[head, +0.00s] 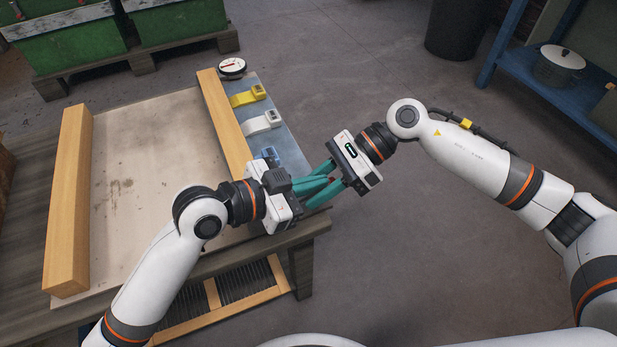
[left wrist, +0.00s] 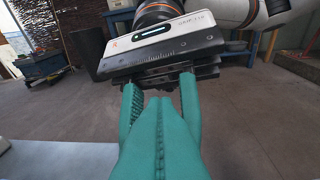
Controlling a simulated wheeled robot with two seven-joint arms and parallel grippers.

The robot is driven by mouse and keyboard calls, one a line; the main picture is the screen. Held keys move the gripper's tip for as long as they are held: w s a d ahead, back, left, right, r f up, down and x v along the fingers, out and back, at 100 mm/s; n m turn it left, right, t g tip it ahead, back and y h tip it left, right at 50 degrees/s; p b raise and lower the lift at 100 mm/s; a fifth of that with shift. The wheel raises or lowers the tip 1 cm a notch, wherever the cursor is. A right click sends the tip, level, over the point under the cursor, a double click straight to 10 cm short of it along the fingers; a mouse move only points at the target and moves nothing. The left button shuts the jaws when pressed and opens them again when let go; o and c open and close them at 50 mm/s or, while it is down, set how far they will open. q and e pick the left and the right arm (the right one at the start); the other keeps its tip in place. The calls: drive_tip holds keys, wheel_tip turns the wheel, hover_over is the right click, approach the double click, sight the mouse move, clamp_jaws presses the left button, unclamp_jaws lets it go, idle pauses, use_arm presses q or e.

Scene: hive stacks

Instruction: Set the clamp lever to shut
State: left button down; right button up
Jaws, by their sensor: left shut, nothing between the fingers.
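Three small clamp-like pieces stand in a row on a blue-grey plate (head: 276,118) at the table's right side: a yellow one (head: 248,95), a white one (head: 262,123) and a blue one (head: 268,155). The blue one is partly hidden by my left gripper. I cannot tell from here how any lever is set. My left gripper (head: 326,182) is shut and empty, just right of the blue piece. My right gripper (head: 313,190) faces it with its fingers apart, one on each side of my left fingers; it also shows in the left wrist view (left wrist: 161,112).
A round dial gauge (head: 232,66) stands at the plate's far end. Wooden beams (head: 222,120) (head: 68,200) flank the pale board (head: 150,170). Green crates (head: 75,60) stand behind on a pallet. A blue shelf (head: 550,80) with a pot is at right. Open floor lies between.

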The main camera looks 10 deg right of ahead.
use_arm(q)
drive_tip(key=shift+r, duration=0.15)
use_arm(e)
drive_tip(key=shift+o, duration=0.7)
drive_tip(key=shift+d, duration=0.1)
drive_tip(key=shift+w, duration=0.1)
